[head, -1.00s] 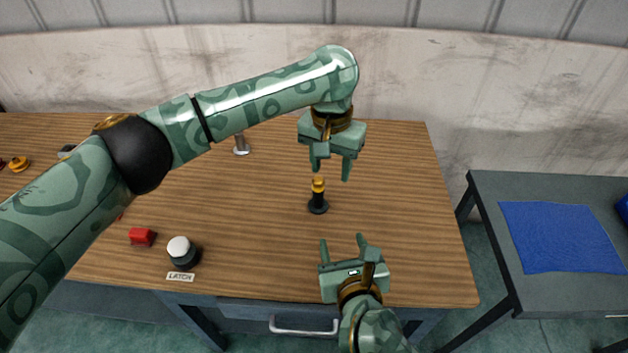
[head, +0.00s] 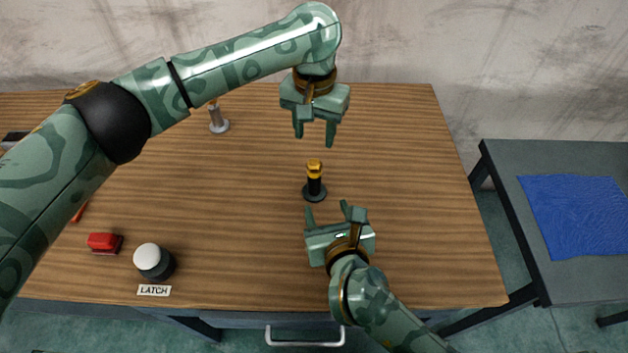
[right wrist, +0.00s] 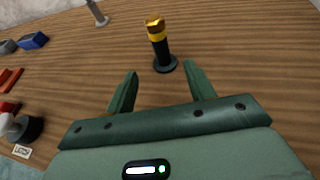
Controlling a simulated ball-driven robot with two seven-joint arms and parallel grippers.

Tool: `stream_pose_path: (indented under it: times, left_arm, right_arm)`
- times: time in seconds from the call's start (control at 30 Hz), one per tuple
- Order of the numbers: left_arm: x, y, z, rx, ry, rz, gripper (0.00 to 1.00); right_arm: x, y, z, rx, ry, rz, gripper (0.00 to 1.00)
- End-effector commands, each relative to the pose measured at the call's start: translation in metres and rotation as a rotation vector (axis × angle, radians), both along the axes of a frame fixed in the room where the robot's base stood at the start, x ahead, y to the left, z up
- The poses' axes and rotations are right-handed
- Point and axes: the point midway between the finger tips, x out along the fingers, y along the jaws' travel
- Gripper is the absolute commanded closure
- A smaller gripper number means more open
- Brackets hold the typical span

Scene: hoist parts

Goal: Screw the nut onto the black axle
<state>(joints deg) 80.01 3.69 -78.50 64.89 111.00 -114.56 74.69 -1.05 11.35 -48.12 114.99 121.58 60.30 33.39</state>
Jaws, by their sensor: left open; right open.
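The black axle (head: 315,187) stands upright on a round dark base on the wooden table. A gold-yellow piece, seemingly the nut (head: 314,165), sits at its top; I cannot tell how far it is threaded. In the right wrist view the black axle (right wrist: 161,52) stands beyond the fingers, with the gold nut (right wrist: 154,25) and a yellow band at its top. My left gripper (head: 314,137) is open and empty, above and behind the axle, fingers pointing down. My right gripper (head: 329,211) is open and empty on the near side, fingers pointing toward the axle; it also shows in the right wrist view (right wrist: 160,80).
A grey stand (head: 218,118) is at the back left, partly behind my left arm. A red block (head: 103,243) and a white-topped button (head: 153,261) with a LATCH label (head: 154,290) are front left. A side table holds a blue mat (head: 580,215). The table's right part is clear.

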Motion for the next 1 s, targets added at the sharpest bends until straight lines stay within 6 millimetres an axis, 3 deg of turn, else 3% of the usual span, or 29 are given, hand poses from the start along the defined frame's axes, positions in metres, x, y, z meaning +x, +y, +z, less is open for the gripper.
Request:
stream_pose_path:
  times: [0.7,1.0]
  left_arm:
    - [0.0,0.0,0.0,0.0,0.0,0.0,0.54]
    - [0.0,0.0,0.0,0.0,0.0,0.0,0.54]
  right_arm:
    - [0.118,0.025,-0.049,-0.001,-0.001,-0.001,0.46]
    - [0.141,0.03,-0.059,0.0,-0.002,0.0,0.46]
